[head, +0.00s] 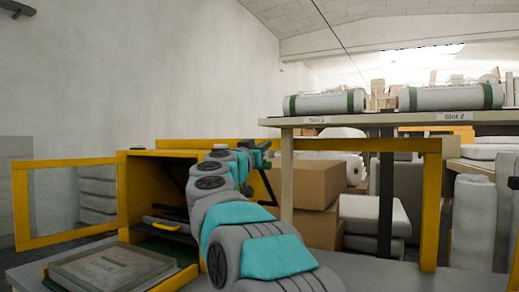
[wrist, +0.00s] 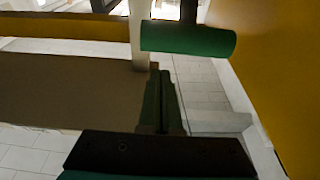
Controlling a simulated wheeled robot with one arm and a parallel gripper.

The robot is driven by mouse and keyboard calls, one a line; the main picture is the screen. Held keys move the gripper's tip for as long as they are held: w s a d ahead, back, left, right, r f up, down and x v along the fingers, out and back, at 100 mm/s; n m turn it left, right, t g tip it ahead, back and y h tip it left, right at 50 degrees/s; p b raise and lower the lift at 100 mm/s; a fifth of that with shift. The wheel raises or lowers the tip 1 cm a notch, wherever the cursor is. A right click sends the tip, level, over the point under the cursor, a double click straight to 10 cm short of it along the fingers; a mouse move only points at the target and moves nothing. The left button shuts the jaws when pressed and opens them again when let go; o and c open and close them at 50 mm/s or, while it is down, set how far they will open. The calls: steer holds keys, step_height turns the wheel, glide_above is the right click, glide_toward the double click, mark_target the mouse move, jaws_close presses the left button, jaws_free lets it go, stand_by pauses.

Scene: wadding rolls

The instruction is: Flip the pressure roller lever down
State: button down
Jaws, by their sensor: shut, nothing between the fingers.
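My gripper (wrist: 161,75) is seen from behind in the wrist view, its two dark green fingers shut together with nothing between them. A green cylindrical bar (wrist: 190,40), which looks like the lever's handle, lies level just beyond and right of the fingertips. A gap seems to separate them, but contact is hard to judge. How the bar is mounted is unclear. In the head view my arm reaches to the right side of the yellow machine (head: 170,144).
A yellow panel (wrist: 275,70) stands close on the right in the wrist view. In the head view, a framed door (head: 64,162) stands open at left, and a table (head: 360,122) with wrapped rolls stands right of my arm. Cardboard boxes (head: 305,184) sit below it.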

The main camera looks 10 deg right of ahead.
steer(key=shift+s+a+f, duration=0.15)
steer(key=shift+a+f, duration=0.05)
steer(key=shift+f, duration=0.25)
steer(key=shift+s+a+f, duration=0.2)
steer(key=shift+s+f, duration=0.05)
steer(key=shift+f, duration=0.45)
steer(key=shift+s+a+f, duration=0.15)
steer(key=shift+s+f, duration=0.1)
steer(key=shift+f, duration=0.45)
